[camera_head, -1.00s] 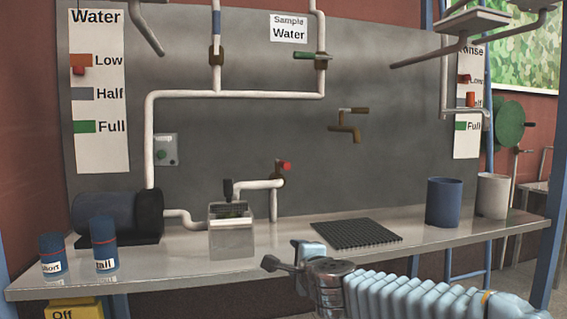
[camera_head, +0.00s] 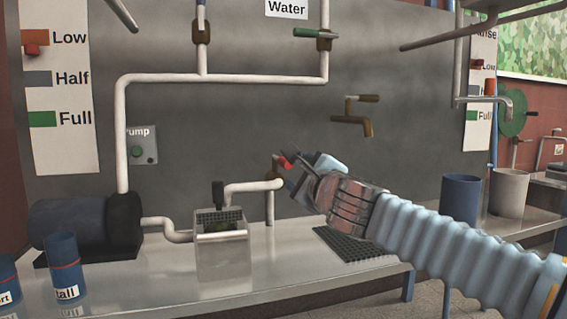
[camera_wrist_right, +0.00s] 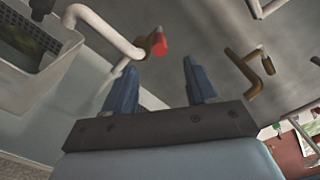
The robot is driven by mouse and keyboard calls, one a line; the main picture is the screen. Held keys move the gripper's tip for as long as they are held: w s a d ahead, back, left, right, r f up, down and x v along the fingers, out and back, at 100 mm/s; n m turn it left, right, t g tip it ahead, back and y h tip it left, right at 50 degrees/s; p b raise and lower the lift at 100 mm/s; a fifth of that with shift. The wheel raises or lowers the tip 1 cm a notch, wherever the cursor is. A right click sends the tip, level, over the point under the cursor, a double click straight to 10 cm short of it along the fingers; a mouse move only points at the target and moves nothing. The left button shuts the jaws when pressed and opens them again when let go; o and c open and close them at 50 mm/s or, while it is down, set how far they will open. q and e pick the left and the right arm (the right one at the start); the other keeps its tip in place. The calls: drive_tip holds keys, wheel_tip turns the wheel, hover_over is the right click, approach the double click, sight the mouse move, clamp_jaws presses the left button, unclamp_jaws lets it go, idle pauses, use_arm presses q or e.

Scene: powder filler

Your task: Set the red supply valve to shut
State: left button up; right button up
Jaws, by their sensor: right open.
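The red supply valve (camera_head: 285,161) is a small red handle on a brown fitting, at the top of a short white pipe by the filler box. In the right wrist view the red handle (camera_wrist_right: 159,42) shows ahead of the fingers, a little left of the gap between them. My right gripper (camera_head: 298,178) is open and empty beside the valve; in the wrist view its two blue fingers (camera_wrist_right: 157,84) stand apart. I cannot tell from these views whether a finger touches the handle. My left gripper is not in view.
A grey filler box (camera_head: 221,228) with a grate stands left of the valve. White pipes (camera_head: 228,79) run along the grey wall. A brown tap (camera_head: 352,123) is to the right.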

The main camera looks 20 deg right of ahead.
sight(289, 166)
drive_tip(key=w+p, duration=0.1)
drive_tip(key=w, duration=1)
drive_tip(key=shift+w+a+p, duration=0.15)
drive_tip(key=shift+a+p, duration=0.05)
drive_tip(key=shift+p, duration=0.2)
clamp_jaws()
